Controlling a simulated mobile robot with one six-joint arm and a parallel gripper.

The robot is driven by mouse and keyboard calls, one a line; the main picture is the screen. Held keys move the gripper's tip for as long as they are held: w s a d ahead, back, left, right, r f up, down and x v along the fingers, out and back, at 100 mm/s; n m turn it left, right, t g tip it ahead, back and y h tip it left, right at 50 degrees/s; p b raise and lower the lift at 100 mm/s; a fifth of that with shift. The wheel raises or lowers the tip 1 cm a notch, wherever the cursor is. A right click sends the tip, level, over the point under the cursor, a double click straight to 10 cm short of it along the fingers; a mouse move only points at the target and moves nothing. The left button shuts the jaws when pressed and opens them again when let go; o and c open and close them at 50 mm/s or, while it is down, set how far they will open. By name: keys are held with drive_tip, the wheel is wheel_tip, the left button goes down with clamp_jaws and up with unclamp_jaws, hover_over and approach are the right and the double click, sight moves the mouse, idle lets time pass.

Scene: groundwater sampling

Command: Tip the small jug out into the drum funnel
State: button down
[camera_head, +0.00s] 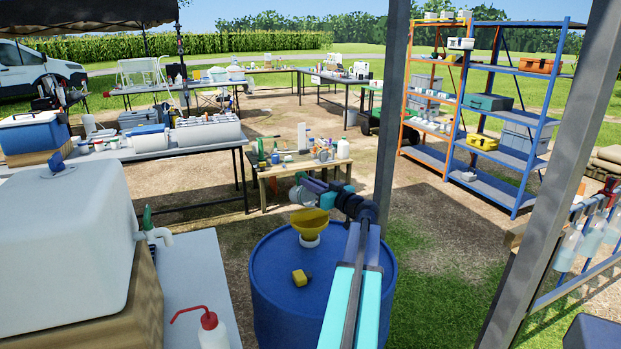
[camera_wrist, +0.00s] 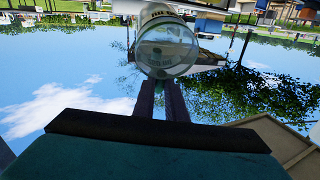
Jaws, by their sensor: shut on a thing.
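The yellow drum funnel (camera_head: 311,224) stands on top of the blue drum (camera_head: 283,320). My gripper (camera_head: 309,188) is just above the funnel in the head view, at the end of my teal and dark arm. In the wrist view my gripper's dark fingers (camera_wrist: 161,100) are shut on the small jug (camera_wrist: 167,47), a clear, rounded vessel. The wrist view is upside down, with sky below and ground above, so my wrist is rolled over.
A small yellow object (camera_head: 299,278) lies on the drum top. A white tank (camera_head: 62,250) and a red-capped wash bottle (camera_head: 212,330) stand at the left. A low wooden table (camera_head: 300,166) with bottles is behind the drum. Metal posts (camera_head: 392,110) stand beyond and right of my arm.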

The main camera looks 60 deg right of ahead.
sight(305, 176)
drive_tip(key=shift+w+d+r+g+y+p, duration=0.25)
drive_tip(key=shift+w+g+p, duration=0.4)
drive_tip(key=shift+p, duration=3.6)
drive_tip(key=shift+p, duration=0.35)
